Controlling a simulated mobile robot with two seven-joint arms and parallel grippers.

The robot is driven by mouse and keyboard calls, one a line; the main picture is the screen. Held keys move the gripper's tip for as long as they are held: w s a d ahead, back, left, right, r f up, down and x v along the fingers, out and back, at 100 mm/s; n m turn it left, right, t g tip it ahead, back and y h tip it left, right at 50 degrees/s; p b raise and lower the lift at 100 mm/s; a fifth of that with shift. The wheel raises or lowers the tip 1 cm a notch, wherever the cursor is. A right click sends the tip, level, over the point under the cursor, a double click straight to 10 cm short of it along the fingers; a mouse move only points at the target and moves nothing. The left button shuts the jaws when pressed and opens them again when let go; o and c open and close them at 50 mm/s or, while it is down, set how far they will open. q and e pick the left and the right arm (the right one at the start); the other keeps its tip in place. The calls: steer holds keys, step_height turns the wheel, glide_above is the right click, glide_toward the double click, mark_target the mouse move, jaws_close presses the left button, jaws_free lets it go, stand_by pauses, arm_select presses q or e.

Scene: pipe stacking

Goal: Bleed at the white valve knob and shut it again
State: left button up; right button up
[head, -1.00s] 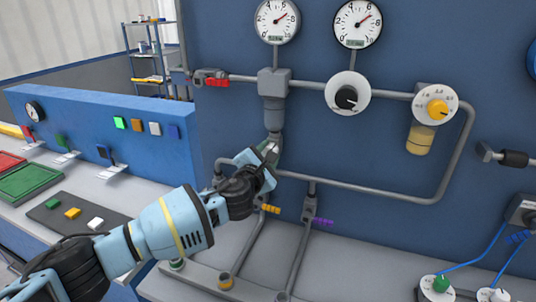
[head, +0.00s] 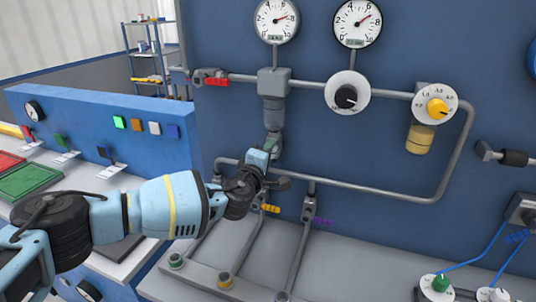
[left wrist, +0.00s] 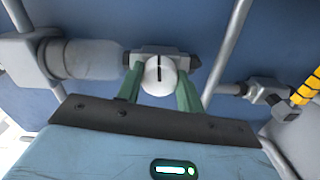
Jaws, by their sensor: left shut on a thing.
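The white valve knob (left wrist: 160,76) shows in the left wrist view as a round white cap with a dark slot, in front of a grey fitting with dark ends. The green fingers of my left gripper (left wrist: 159,82) stand on both sides of it and are shut on it. In the head view my left gripper (head: 268,148) is at the lower end of the grey vertical filter body (head: 274,108), and the knob is hidden behind it. My right gripper is in neither view.
Two round gauges (head: 277,20) (head: 357,23) hang above. A red-handled valve (head: 215,80) is at upper left; orange (head: 270,208) and purple (head: 322,221) handles sit below my gripper. A grey pipe (head: 370,190) runs to the right. Open wall lies inside the pipe loop.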

arm_select(q)
steer(key=shift+a+m, duration=0.1)
steer(key=shift+m, duration=0.6)
steer(key=o, duration=1)
steer(key=v, duration=0.7)
steer(key=shift+s, duration=0.35)
